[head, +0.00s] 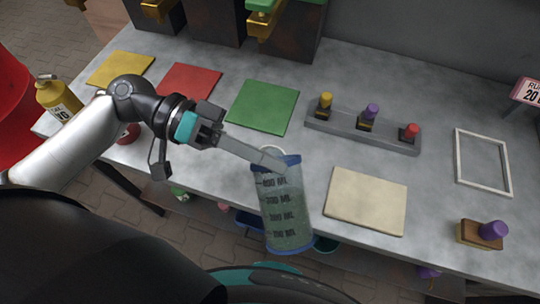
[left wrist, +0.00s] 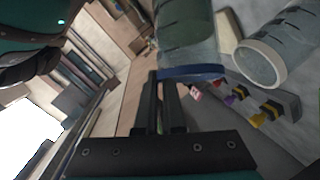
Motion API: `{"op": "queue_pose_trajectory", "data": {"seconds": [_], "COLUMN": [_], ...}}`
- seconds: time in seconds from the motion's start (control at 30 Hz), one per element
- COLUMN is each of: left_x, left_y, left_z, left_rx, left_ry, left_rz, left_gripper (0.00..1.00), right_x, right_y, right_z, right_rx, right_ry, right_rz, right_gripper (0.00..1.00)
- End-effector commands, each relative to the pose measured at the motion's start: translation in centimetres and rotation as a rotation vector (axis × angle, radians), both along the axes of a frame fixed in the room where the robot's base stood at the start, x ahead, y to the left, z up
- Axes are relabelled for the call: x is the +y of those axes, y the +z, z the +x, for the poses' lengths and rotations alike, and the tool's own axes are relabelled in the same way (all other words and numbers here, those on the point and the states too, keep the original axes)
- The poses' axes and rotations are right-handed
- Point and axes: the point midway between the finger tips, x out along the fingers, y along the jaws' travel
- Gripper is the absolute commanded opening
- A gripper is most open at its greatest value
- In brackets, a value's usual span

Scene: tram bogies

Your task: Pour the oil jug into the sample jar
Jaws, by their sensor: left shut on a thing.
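A clear, blue-rimmed vessel with dark volume marks, which I take as the oil jug (head: 284,222), is held near its rim by my left gripper (head: 272,162). It looks about upright at the table's front edge, with a greenish tint inside. In the left wrist view, the jug (left wrist: 188,38) is at the fingertips of my left gripper (left wrist: 172,84). A white-rimmed clear vessel, apparently the sample jar (left wrist: 285,45), stands beside it. My right gripper is out of view.
A grey rack (head: 345,130) with yellow, purple and red knobbed pieces stands behind right. A beige board (head: 366,201), a white frame (head: 457,160) and a purple-knobbed block (head: 481,234) lie right. Green (head: 263,107), red (head: 189,82) and yellow (head: 120,68) mats lie behind.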

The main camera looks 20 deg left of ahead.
Motion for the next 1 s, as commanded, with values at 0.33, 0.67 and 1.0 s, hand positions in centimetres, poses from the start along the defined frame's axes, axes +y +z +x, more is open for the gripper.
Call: {"op": "queue_pose_trajectory", "data": {"seconds": [0.33, 0.67, 1.0], "left_x": [0.05, 0.12, 0.16], "left_y": [0.13, 0.21, 0.26], "left_z": [0.13, 0.25, 0.33], "left_rx": [0.026, 0.046, 0.061], "left_ry": [-0.001, 0.000, 0.000], "left_rz": [-0.016, -0.027, -0.035], "left_gripper": [0.00, 0.00, 0.00], "right_x": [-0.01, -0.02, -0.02], "right_y": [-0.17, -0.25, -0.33], "right_z": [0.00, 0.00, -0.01], "right_rx": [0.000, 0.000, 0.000], "right_ry": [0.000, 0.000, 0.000], "right_rz": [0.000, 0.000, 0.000], "right_gripper": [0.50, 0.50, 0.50]}}
